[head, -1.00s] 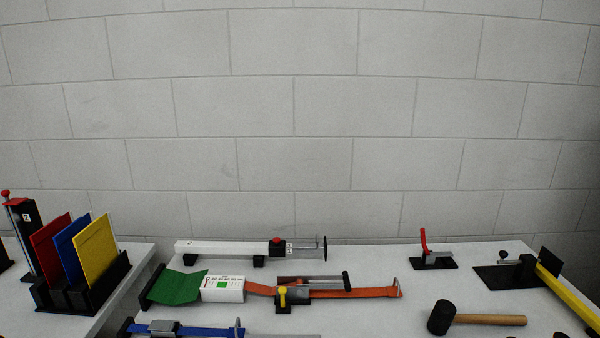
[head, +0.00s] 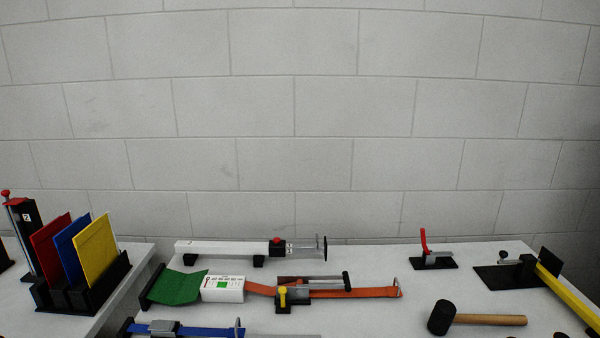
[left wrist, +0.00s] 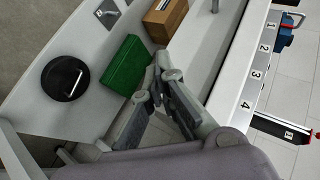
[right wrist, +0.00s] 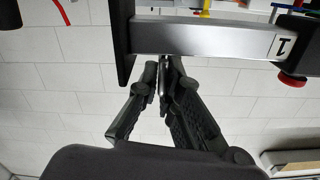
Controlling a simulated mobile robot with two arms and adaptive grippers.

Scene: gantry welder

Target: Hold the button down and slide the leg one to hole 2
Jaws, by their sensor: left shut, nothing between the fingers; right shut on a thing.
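In the right wrist view, a shiny steel leg (right wrist: 200,37) bears a label "1". A black foot plate is at its left end and a red button (right wrist: 292,79) at its right. My right gripper (right wrist: 162,68) is shut beside the foot plate, apparently on a thin metal bar of the leg, partly hidden by the fingers. In the head view, a similar steel leg (head: 305,248) lies in a white tube (head: 222,248) with a red button (head: 277,240); no gripper shows there. My left gripper (left wrist: 157,68) is shut and empty in the left wrist view, away from the button.
In the left wrist view, a green block (left wrist: 125,66), a round black object (left wrist: 66,79) and a wooden box (left wrist: 165,20) lie beyond the fingers. A white edge (left wrist: 250,85) numbered 1 to 4 runs at right. A mallet (head: 480,319) lies on the head view's table.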

